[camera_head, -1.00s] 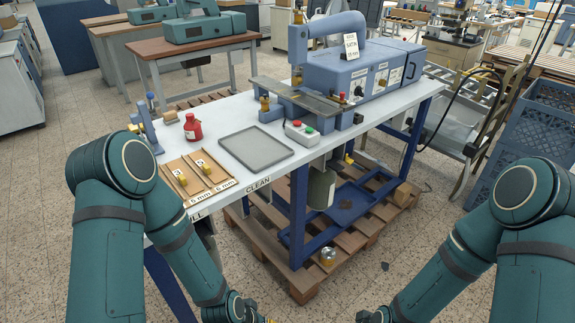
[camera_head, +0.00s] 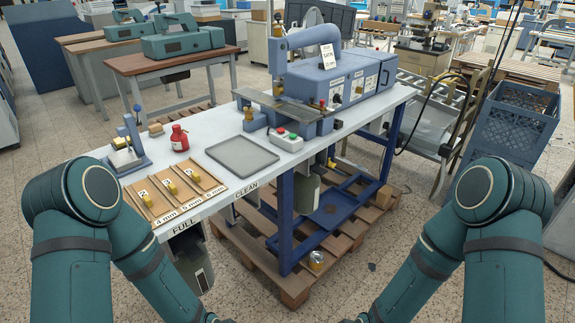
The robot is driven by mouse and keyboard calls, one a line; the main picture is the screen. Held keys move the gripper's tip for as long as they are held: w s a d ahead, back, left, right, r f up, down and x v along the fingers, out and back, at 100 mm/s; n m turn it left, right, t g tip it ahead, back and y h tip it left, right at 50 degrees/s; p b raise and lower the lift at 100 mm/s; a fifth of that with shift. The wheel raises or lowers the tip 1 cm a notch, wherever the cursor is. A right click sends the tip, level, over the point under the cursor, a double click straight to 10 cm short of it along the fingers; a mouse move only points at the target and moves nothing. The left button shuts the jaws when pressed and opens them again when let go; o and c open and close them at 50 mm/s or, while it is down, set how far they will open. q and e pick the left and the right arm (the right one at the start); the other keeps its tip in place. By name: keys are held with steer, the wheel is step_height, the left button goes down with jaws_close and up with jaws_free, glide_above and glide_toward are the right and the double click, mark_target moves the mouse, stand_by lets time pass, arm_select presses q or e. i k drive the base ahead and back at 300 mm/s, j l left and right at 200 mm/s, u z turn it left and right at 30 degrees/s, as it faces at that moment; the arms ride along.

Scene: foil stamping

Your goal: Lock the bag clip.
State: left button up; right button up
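I cannot make out a bag clip in the head view. A dark grey-green container or bag (camera_head: 192,262) hangs under the near left end of the white workbench (camera_head: 215,203), below the FULL label; its top is partly hidden. A second grey-green one (camera_head: 306,194) hangs under the bench behind the blue leg, near the CLEAN label. My two arms reach down to the bottom edge, in front of the bench. Both grippers are cut off by the bottom edge, so their fingers are not visible.
On the bench are a blue press (camera_head: 335,80), a grey tray (camera_head: 242,137), a red bottle (camera_head: 179,138), a button box (camera_head: 286,140) and a wooden holder (camera_head: 178,214) marked 4, 5 and 6 mm. Blue crates (camera_head: 512,122) stand right.

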mark_target(332, 164)
steer(key=u, duration=0.85)
steer(key=l+u, duration=0.35)
steer(key=i+l+u, duration=0.1)
steer(key=u, duration=0.3)
steer(key=l+u, duration=0.35)
steer(key=k+l+u, duration=0.1)
steer(key=l+u, duration=0.2)
steer(key=k+l+u, duration=0.3)
steer(key=l, duration=0.2)
steer(key=k+l+u, duration=0.15)
steer(key=l, duration=0.15)
steer(key=l+u, duration=0.15)
steer(key=l, duration=0.2)
steer(key=k+l+u, duration=0.1)
steer(key=l, duration=0.2)
steer(key=k+l+u, duration=0.2)
steer(key=k+l, duration=0.4)
steer(key=l, duration=0.2)
steer(key=k+l, duration=0.7)
steer(key=l, duration=0.2)
steer(key=k+l, duration=0.35)
steer(key=l, duration=0.15)
